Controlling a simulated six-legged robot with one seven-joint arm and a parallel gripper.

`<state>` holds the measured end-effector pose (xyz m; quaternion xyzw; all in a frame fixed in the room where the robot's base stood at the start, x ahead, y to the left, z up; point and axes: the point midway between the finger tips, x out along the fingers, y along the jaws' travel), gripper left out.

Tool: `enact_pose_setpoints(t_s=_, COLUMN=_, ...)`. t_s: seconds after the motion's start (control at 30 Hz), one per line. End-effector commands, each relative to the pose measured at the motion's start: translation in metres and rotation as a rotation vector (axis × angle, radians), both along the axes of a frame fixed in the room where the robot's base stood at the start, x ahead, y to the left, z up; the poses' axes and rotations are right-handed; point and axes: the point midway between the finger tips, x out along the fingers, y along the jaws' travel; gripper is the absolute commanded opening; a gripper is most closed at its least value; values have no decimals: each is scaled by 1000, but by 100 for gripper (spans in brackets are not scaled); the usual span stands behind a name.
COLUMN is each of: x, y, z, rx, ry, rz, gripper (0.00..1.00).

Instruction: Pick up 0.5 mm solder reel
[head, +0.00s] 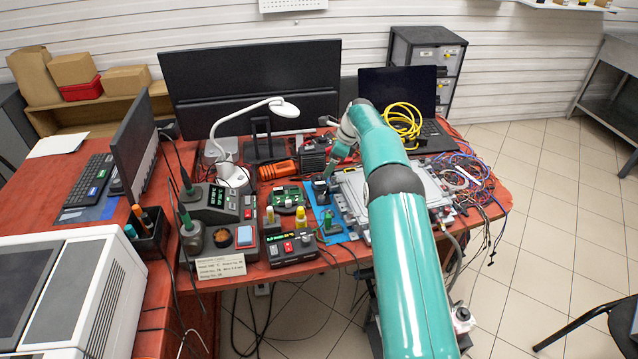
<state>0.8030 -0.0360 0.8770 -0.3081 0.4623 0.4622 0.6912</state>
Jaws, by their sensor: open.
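My teal arm reaches from the lower right over the red bench. My gripper (328,176) points down near the left edge of the grey metal plate assembly, above a blue mat (335,236). It is small and partly hidden by my own wrist, and its fingers look apart. A small dark object (321,190) sits at or just below the fingertips. I cannot tell whether it is the 0.5 mm solder reel, or whether the fingers touch it. No reel label is readable.
Left of the gripper are a green circuit board (287,196), soldering stations (222,205), small bottles (301,217) and a white lamp (232,172). An orange tool (278,170) lies behind. Right are the metal plate (352,190), loose wires (480,185) and a laptop (434,135) with yellow cable.

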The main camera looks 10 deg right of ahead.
Motion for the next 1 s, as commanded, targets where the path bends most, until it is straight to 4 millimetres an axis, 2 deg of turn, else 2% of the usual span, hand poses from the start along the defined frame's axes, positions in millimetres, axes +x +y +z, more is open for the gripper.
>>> enact_pose_setpoints(t_s=0.1, x=3, y=7, z=-19, rx=0, ry=0, rz=0, gripper=73)
enact_pose_setpoints(t_s=0.37, x=7, y=15, z=-39, rx=0, ry=0, rz=1, gripper=73)
enact_pose_setpoints(t_s=0.6, x=13, y=27, z=-71, rx=-1, ry=-2, rz=1, gripper=73)
enact_pose_setpoints(t_s=0.9, x=14, y=29, z=-77, rx=0, ry=-1, rz=1, gripper=73)
enact_pose_setpoints(t_s=1.0, x=14, y=29, z=-76, rx=0, ry=-1, rz=1, gripper=55)
